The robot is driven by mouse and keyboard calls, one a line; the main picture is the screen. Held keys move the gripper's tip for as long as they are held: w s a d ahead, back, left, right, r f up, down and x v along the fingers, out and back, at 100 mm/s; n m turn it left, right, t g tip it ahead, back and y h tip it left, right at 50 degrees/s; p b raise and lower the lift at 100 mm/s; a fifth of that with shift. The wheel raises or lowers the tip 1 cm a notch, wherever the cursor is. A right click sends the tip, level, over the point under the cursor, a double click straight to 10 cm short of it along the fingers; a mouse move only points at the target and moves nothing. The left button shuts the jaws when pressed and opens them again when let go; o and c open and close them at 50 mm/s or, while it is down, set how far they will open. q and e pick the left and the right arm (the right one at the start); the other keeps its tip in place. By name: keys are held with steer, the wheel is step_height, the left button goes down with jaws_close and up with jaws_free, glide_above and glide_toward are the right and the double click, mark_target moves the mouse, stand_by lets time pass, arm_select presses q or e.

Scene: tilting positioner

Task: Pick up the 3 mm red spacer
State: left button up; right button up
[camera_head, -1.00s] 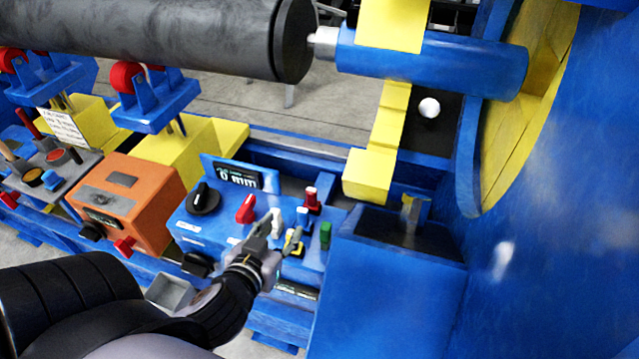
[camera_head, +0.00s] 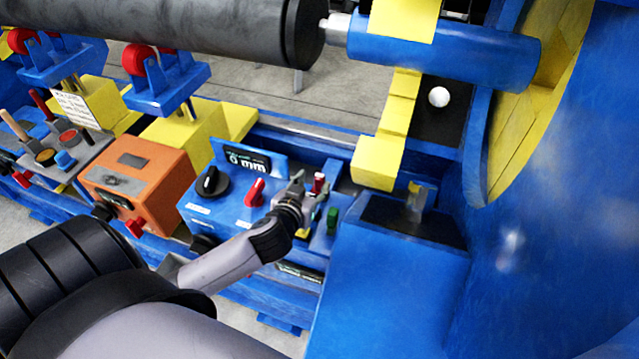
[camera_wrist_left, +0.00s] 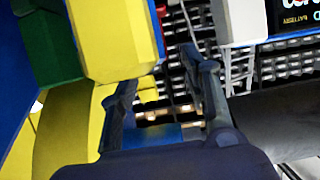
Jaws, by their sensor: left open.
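The small red spacer (camera_head: 319,184) stands upright on the blue control panel (camera_head: 228,215), near its back right part. My left gripper (camera_head: 302,184) is just left of the red spacer in the head view and hides some of what stands beside it. Whether its fingers touch the spacer cannot be told there. In the left wrist view my left gripper (camera_wrist_left: 165,92) is open, with nothing seen between its fingers. The red spacer cannot be made out in that view. A green spacer (camera_head: 332,220) stands in front of the red one. My right gripper is not in view.
A red knob (camera_head: 255,192) and a black dial (camera_head: 211,183) sit left of my gripper, before a small display (camera_head: 247,158). A yellow block (camera_head: 377,163) and a blue housing (camera_head: 385,270) stand to the right. A dark roller (camera_head: 200,28) crosses above.

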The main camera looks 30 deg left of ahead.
mark_target(318, 179)
arm_select(q)
steer(key=x, duration=0.3)
steer(key=shift+w+f, duration=0.2)
steer(key=shift+w, duration=0.05)
jaws_close()
stand_by(0.4)
